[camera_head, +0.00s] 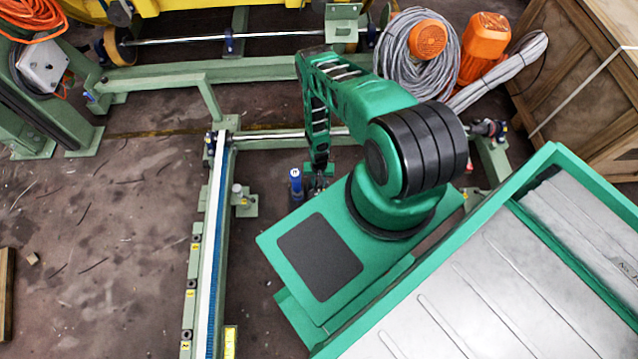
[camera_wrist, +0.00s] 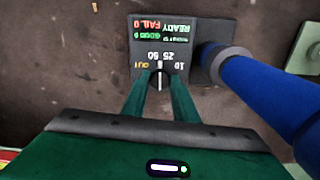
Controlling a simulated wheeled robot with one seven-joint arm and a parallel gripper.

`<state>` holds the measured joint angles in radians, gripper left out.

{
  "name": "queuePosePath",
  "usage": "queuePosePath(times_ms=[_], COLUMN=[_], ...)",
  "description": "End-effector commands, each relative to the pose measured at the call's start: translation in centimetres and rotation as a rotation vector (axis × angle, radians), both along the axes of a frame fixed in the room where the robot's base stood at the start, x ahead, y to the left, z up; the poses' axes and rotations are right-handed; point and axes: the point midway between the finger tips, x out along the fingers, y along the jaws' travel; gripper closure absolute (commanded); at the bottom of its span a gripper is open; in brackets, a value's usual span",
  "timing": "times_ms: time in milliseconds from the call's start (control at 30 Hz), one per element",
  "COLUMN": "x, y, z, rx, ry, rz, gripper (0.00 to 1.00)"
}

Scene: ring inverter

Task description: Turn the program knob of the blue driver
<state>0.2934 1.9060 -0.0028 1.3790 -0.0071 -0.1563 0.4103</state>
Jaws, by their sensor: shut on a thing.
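The blue driver (camera_wrist: 255,88) is a thick blue cylinder on the right of the wrist view. In the head view it stands upright, small, left of my green arm (camera_head: 296,185). Beside it in the wrist view is a dark grey panel (camera_wrist: 140,48) with a small screen, upside down, showing READY, FAIL 0 and GOOD 0. Below the screen is a dial marked 10, 25, 50 and OUT. The program knob (camera_wrist: 160,78) is a small dark knob with a pale line. My gripper (camera_wrist: 160,86) is shut on it, one green finger each side. The line's exact setting is unclear.
A green rail frame (camera_head: 190,270) stands left of my base in the head view. Orange motors (camera_head: 484,45) and coiled grey cable (camera_head: 400,60) lie at the back. A wooden crate (camera_head: 590,100) is at the right. Brown floor at the left is mostly open.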

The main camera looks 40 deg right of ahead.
Motion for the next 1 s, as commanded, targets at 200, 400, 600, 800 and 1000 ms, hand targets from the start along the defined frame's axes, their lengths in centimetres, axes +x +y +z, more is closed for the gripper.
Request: queuePosePath(times_ms=[200,400,600,800,1000], x=[-0.23,-0.25,-0.29,-0.31,-0.33], y=[-0.26,-0.25,-0.31,-0.34,-0.34], z=[-0.01,-0.02,-0.02,-0.02,-0.03], rx=[-0.005,-0.005,-0.005,-0.005,-0.005], ry=[0.005,0.005,0.005,0.007,0.007], rz=[0.158,0.259,0.314,0.329,0.329], gripper=[0.96,0.96,0.96,0.96,0.96])
